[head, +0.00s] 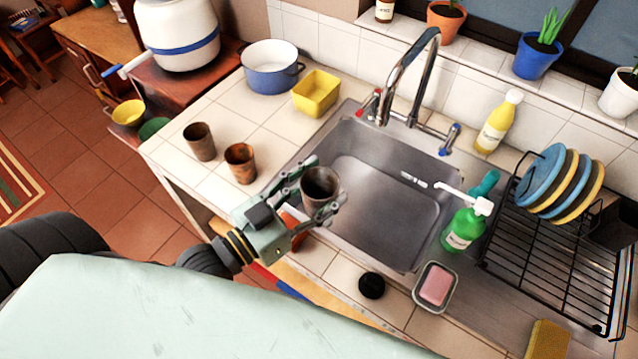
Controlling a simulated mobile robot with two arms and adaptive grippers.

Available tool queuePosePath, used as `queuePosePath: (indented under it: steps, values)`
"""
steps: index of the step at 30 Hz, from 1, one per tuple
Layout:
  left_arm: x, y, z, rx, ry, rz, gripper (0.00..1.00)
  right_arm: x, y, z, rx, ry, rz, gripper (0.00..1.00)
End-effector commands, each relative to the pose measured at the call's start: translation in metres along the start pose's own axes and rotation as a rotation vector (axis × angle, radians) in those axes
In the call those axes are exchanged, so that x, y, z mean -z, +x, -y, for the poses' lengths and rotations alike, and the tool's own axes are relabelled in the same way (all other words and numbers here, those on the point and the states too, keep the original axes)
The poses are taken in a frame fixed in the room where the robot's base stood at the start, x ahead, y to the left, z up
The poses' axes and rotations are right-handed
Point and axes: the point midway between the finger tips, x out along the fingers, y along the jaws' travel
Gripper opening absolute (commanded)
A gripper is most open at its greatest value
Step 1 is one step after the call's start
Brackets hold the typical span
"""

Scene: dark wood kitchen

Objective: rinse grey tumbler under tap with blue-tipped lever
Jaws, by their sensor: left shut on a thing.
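My left gripper (322,189) is shut on a grey-brown tumbler (319,207), held upright with its open top facing up. The tumbler is over the left edge of the steel sink (383,213), in front of and below the chrome tap (408,72). The tap has a blue-tipped lever (452,134) on its right and a red-tipped lever (370,104) on its left. No water shows under the spout. My right gripper is not in view.
A grey-brown cup (200,142) and a rusty-brown cup (241,164) stand on the counter left of the sink. A yellow tub (316,93) and blue pot (272,68) stand behind. A green soap bottle (464,227) stands at the sink's right edge. The basin is clear.

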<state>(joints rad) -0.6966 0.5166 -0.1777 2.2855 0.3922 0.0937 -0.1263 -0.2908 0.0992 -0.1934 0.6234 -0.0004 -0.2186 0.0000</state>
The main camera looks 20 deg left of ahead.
Motion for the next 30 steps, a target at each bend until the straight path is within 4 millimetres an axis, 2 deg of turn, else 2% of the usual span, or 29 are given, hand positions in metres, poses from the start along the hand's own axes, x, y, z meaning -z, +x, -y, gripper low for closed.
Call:
queuePosePath:
  steps: [7,13,24,30]
  values:
    - [-0.002,0.009,0.002,-0.009,0.001,0.000,0.26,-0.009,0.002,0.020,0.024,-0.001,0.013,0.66]
    - [-0.005,0.028,0.003,-0.010,0.002,-0.002,0.26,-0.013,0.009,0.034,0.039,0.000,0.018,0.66]
    - [-0.013,0.064,0.007,-0.009,0.001,-0.002,0.26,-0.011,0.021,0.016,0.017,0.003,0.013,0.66]
    - [-0.017,0.083,0.009,-0.008,0.001,-0.001,0.26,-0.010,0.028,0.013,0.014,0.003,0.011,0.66]
